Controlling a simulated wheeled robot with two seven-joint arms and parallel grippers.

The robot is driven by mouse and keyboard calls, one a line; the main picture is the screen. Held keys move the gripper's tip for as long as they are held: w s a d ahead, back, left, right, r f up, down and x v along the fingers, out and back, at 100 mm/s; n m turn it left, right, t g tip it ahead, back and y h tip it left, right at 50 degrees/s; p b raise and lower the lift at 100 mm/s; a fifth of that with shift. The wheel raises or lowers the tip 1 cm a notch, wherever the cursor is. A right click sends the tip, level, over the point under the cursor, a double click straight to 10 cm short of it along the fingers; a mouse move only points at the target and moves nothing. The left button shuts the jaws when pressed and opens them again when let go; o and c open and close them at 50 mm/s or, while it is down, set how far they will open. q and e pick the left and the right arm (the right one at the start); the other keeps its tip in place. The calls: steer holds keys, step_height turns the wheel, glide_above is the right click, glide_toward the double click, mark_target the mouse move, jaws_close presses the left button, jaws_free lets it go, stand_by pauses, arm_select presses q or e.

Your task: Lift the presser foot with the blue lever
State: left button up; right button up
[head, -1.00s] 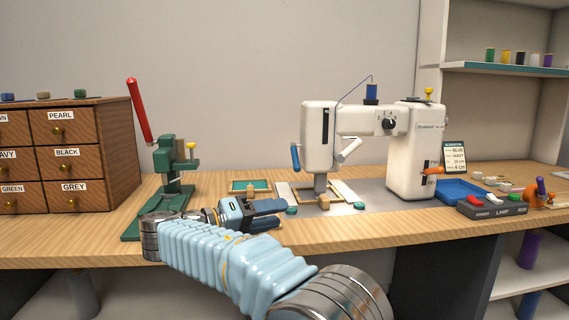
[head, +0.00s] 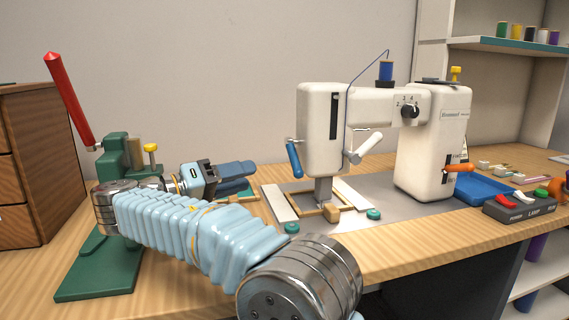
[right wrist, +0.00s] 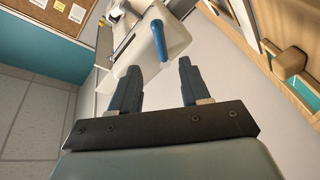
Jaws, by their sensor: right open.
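The blue lever (head: 294,158) hangs on the left side of the white sewing machine's head (head: 321,128). It also shows in the right wrist view (right wrist: 160,40), beyond the fingertips and slightly left of the middle of the gap. The presser foot (head: 324,190) is under the head, above a small wooden frame (head: 318,209); whether it touches is too small to tell. My right gripper (head: 246,176) is open and empty, to the left of the lever and apart from it. Its two dark blue fingers (right wrist: 158,85) point towards the machine. My left gripper is not in view.
A green press (head: 112,255) with a red handle (head: 68,100) stands at the left, close behind my right arm. A blue tray (head: 484,188) and a switch box (head: 520,206) are at the right. An orange lever (head: 459,168) is on the machine's pillar.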

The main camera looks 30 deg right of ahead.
mark_target(296, 158)
steer(key=w+d, duration=0.1)
steer(key=d, duration=1.1)
steer(key=shift+c, duration=0.4)
jaws_close()
